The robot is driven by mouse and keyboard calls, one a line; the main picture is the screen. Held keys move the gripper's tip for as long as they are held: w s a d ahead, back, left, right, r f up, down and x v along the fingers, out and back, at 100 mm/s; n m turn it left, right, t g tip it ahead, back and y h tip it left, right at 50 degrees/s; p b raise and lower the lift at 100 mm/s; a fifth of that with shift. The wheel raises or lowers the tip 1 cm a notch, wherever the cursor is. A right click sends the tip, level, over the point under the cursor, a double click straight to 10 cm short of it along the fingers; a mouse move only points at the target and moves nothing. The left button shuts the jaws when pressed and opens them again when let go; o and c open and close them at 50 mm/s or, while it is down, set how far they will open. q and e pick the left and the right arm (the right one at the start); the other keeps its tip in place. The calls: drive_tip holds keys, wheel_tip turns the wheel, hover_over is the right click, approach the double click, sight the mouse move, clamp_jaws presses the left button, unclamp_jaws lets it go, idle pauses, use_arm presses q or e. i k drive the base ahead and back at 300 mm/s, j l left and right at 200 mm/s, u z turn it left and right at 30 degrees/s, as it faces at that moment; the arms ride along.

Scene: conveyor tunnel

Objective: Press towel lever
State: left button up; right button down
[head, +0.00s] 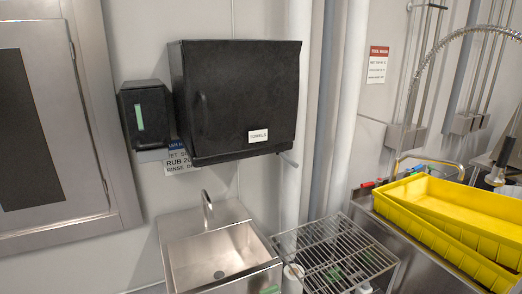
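A black towel dispenser (238,100) with a white "TOWELS" label (258,136) hangs on the wall, above and slightly right of the hand sink. A short grey lever (288,159) sticks out below its lower right corner. The lever's inner end is hidden by the dispenser. Neither of my grippers shows in the head view, so their distance from the lever cannot be seen.
A small black soap dispenser (146,114) hangs left of the towel dispenser. Below are a steel hand sink (222,254) with a faucet (207,208) and a wire rack (333,252). Pipes (345,110) run behind. Yellow bins (440,236) stand right.

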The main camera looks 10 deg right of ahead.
sight(283, 155)
drive_tip(key=i+l, duration=0.1)
drive_tip(key=i, duration=0.2)
drive_tip(key=i+l, duration=0.15)
drive_tip(key=i, duration=0.15)
drive_tip(key=z, duration=1.65)
